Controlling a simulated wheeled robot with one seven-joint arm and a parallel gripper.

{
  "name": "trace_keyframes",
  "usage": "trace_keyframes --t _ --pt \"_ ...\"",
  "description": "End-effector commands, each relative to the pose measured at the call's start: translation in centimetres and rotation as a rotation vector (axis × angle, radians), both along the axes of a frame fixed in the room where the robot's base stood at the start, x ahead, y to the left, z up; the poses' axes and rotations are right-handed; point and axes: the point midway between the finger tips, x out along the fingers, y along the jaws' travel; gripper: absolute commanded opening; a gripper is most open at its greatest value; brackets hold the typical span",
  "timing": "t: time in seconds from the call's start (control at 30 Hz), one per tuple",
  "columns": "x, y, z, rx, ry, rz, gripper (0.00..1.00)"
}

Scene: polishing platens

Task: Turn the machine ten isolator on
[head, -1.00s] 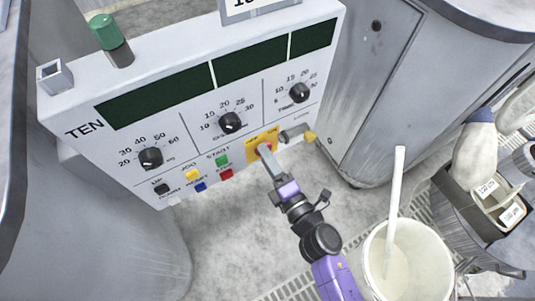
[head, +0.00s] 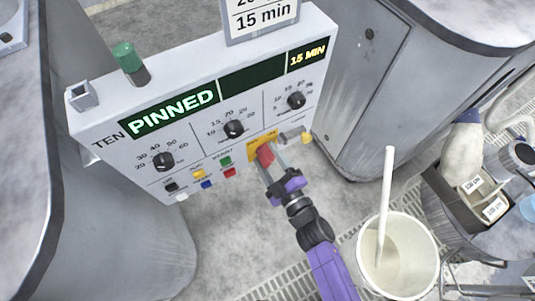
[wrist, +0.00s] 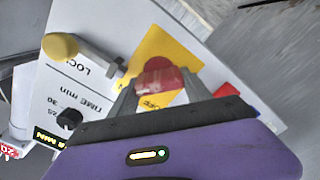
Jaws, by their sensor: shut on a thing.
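The control panel marked TEN (head: 108,141) carries a yellow isolator plate (head: 254,153) at its lower right. The red isolator handle (head: 265,155) sits on this plate, and it also shows in the wrist view (wrist: 164,76). My gripper (head: 272,161) is shut on the red handle, with a finger on either side of it. In the wrist view the fingers partly cover the plate's lettering. The panel's display (head: 172,112) is lit and reads PINNED, with 15 MIN at its right end.
Several black dials (head: 233,128) and small coloured buttons (head: 229,173) lie close by on the panel. A yellow-tipped lock pin (head: 305,137) sits right of the isolator. A white bucket with a stick (head: 430,262) stands on the floor at right.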

Motion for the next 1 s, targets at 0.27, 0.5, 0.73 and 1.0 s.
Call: trace_keyframes --t 0.27,0.5,0.73,1.0 --pt "0.02 -0.15 -0.04 0.067 0.048 -0.002 0.16" --pt "0.02 -0.15 -0.12 0.079 0.057 -0.002 0.16" --pt "0.02 -0.15 -0.13 0.079 0.057 -0.002 0.16" --pt "0.02 -0.11 -0.05 0.079 0.055 -0.001 0.78"
